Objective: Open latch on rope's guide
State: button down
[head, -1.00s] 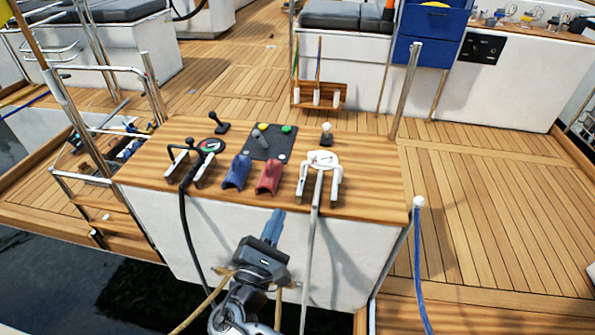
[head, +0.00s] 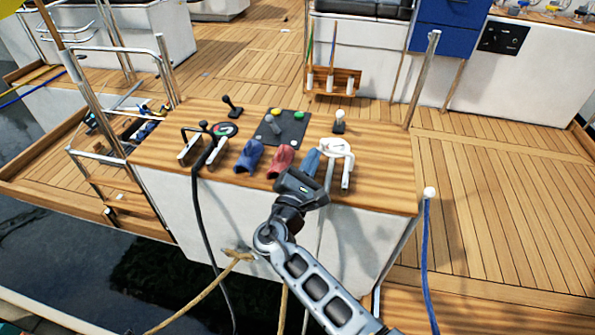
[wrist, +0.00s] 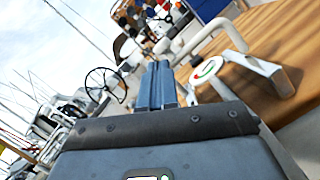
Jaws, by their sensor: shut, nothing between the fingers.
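A white rope guide (head: 337,148) with a bent white bar and pale legs stands at the right of the wooden console top. A white rope runs down from it, partly hidden by my arm. The guide also shows in the wrist view (wrist: 231,34), at the right beside a disc with red and green marks (wrist: 207,68). My gripper (head: 311,160) is shut and empty, its blue fingers just left of the white guide; I cannot tell whether they touch it. The fingers show side by side in the wrist view (wrist: 157,84). A black rope guide (head: 203,145) with a black rope stands at the left.
A blue holder (head: 249,157) and a red holder (head: 279,160) stand left of my gripper. Behind are a dark button panel (head: 284,127), a black lever (head: 232,107) and a white-topped knob (head: 339,121). A steel post (head: 424,78) rises at the right.

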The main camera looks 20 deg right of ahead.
jog(key=shift+d+r, duration=0.25)
jog(key=shift+r, duration=0.1)
dwell(0.3)
jog(key=shift+s+d+r+m, duration=0.1)
jog(key=shift+d+r+m, duration=0.1)
jog(key=shift+m, duration=0.3)
